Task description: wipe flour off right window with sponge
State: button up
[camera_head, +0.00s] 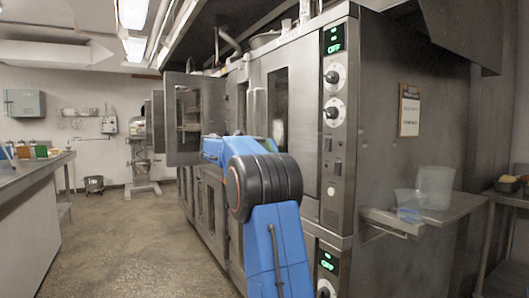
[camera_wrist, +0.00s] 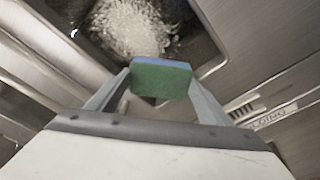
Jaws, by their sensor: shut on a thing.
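My gripper (camera_wrist: 160,90) is shut on a sponge (camera_wrist: 162,82) with a green face and a blue edge, in the wrist view. Beyond the sponge, a white patch of flour (camera_wrist: 135,28) lies on the dark glass of the right window. I cannot tell whether the sponge touches the glass. In the camera_head view the right window (camera_head: 279,85) is a dark pane in the steel oven front, with the pale flour (camera_head: 278,131) low on it.
An oven door (camera_head: 187,140) with its own window stands open at the left. The control panel (camera_head: 334,150) with knobs is right of the right window. Clear plastic containers (camera_head: 434,185) stand on a side shelf. A counter (camera_head: 30,172) is at far left, with free floor between.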

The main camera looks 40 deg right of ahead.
jog(key=shift+d, duration=0.35)
jog(key=shift+s+d+r, duration=0.1)
jog(key=shift+r, duration=6.7)
send_over(272, 150)
jog(key=w, duration=0.3)
jog(key=shift+s+f, duration=0.1)
jog(key=shift+f, duration=3.4)
jog(key=shift+a+f, duration=0.2)
jog(key=shift+f, duration=3.15)
jog(key=shift+s+a+r, duration=0.1)
jog(key=shift+s+a, duration=0.05)
jog(key=shift+s, duration=0.6)
jog(key=shift+s+a, duration=0.1)
jog(key=shift+s, duration=0.6)
jog(key=shift+r, duration=5.2)
